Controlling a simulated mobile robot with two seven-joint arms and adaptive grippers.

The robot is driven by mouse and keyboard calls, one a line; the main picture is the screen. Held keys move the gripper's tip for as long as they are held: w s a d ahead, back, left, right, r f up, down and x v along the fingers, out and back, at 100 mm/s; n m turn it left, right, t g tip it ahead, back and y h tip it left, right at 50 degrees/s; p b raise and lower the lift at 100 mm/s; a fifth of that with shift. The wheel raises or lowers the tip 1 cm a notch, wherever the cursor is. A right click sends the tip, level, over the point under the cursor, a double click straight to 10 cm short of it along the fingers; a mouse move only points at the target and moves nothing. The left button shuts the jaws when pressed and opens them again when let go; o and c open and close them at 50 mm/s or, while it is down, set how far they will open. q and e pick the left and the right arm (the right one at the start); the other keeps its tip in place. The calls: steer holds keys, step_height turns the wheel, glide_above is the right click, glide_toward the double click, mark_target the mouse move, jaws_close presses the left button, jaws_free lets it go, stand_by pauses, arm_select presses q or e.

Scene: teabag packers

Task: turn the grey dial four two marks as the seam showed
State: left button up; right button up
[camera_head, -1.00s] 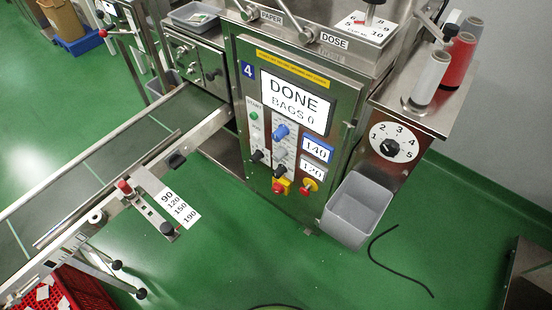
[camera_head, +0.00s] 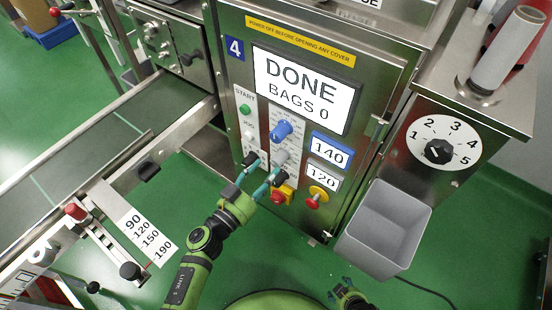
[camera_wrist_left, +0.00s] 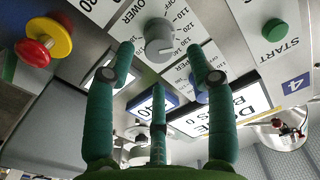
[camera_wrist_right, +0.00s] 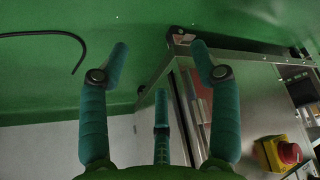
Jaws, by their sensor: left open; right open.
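The grey dial (camera_head: 280,157) is on the control panel of machine four, below a blue dial (camera_head: 281,130). In the left wrist view the grey dial (camera_wrist_left: 159,37) sits between and just beyond my fingertips, with a printed scale around it. My left gripper (camera_head: 258,176) is open with its fingers pointing at the panel around the grey dial; I cannot tell whether they touch it. My right gripper (camera_head: 345,288) is open and empty, low at the bottom of the head view. The screen (camera_head: 301,90) reads DONE, BAGS 0. Two small displays read 140 (camera_head: 330,152) and 120 (camera_head: 322,176).
A green START button (camera_head: 245,109) is at the panel's left. A grey bin (camera_head: 385,232) hangs at the right, below a numbered dial (camera_head: 439,150). The conveyor (camera_head: 90,150) runs at the left.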

mark_target(275, 164)
arm_select(q)
steer(key=shift+b+x, duration=0.4)
steer(key=shift+x, duration=2.3)
jaws_close()
